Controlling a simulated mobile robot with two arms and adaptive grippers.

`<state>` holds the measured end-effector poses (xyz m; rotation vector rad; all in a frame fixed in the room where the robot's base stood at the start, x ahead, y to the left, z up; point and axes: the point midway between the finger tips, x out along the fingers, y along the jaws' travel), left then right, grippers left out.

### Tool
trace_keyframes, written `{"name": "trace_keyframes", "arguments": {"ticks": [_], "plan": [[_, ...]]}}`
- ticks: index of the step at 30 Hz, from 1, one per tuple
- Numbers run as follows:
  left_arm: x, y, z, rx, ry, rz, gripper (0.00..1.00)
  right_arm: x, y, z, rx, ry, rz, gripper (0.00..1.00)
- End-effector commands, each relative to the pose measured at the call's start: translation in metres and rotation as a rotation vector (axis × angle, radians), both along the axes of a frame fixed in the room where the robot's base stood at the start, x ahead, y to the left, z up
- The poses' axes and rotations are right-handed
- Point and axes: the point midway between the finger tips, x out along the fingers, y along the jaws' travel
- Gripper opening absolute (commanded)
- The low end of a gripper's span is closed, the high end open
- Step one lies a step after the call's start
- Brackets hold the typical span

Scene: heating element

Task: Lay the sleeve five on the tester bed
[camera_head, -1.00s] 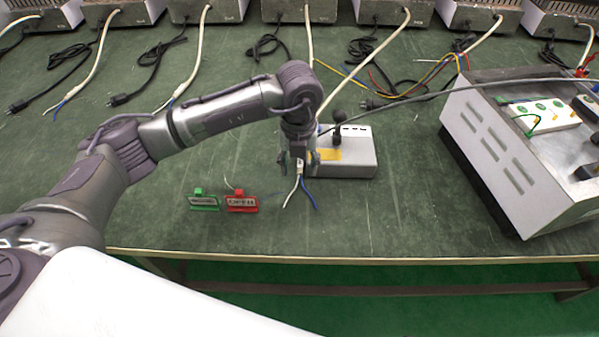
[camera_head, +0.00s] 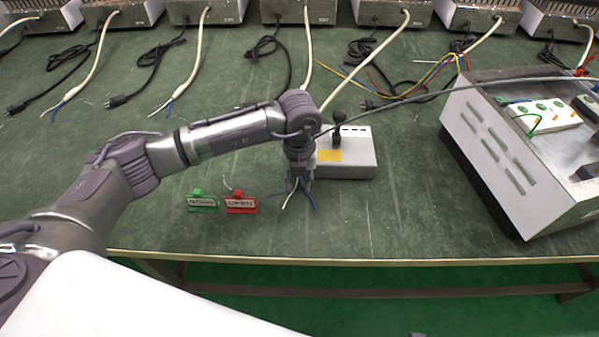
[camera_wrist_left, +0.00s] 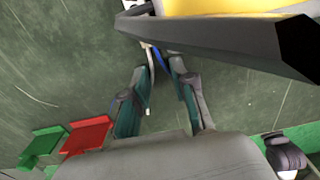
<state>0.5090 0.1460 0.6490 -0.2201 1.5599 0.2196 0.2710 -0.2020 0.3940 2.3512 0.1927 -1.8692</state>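The cable from the middle back heater (camera_head: 308,60) is white. It runs down behind my left arm and ends in a white and a blue wire (camera_head: 312,200). I cannot tell whether this is sleeve five. My left gripper (camera_head: 299,180) points down over this end, beside the tester box (camera_head: 358,170) with its yellow bed (camera_head: 329,155) and black lever. In the left wrist view my gripper (camera_wrist_left: 163,80) has its fingers apart, with the blue wire (camera_wrist_left: 163,58) and the white wire between or just beyond them. The sleeve itself is mostly hidden.
A green tag (camera_head: 203,203) and a red tag (camera_head: 241,203) stand left of the gripper. A large metal instrument box (camera_head: 520,150) fills the right side. Several heaters with cables line the back. A grey cable crosses above the tester. The table's front edge (camera_head: 400,262) is close.

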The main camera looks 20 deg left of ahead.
Motion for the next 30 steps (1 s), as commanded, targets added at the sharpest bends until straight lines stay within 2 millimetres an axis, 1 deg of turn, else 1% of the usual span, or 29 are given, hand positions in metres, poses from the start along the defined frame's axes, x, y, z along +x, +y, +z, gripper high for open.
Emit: {"name": "trace_keyframes", "arguments": {"ticks": [1, 3, 10, 13, 15, 18, 24, 27, 30], "plan": [[0.0, 0.0, 0.0, 0.0, 0.0, 0.0, 0.12, 0.0, 0.0, 0.0, 0.0, 0.0, 0.0, 0.4], [0.0, 0.0, 0.0, 0.0, 0.0, 0.0, 0.01, 0.0, 0.0, 0.0, 0.0, 0.001, 0.0, 0.4], [0.0, 0.0, 0.001, 0.0, -0.001, 0.0, 0.0, 0.0, 0.0, -0.001, 0.0, 0.001, 0.0, 0.4], [0.001, 0.0, 0.007, 0.001, -0.002, 0.0, 0.0, 0.0, 0.0, 0.0, 0.0, -0.001, 0.0, 0.4], [0.001, 0.0, 0.017, 0.0, -0.003, -0.001, 0.0, -0.001, 0.0, -0.001, 0.0, -0.002, 0.0, 0.4], [0.001, 0.0, 0.037, -0.001, -0.004, 0.0, 0.0, -0.007, -0.002, -0.015, -0.003, 0.013, 0.001, 0.4], [0.001, 0.0, 0.077, -0.001, -0.004, -0.001, 0.0, -0.013, -0.002, -0.028, -0.002, 0.02, 0.003, 0.4], [0.001, 0.0, 0.09, 0.0, -0.002, 0.001, 0.0, -0.015, -0.002, -0.033, -0.003, 0.021, 0.003, 0.4], [0.0, 0.0, 0.098, 0.0, -0.001, 0.001, 0.0, -0.016, -0.002, -0.036, -0.003, 0.023, 0.004, 0.4]]}}
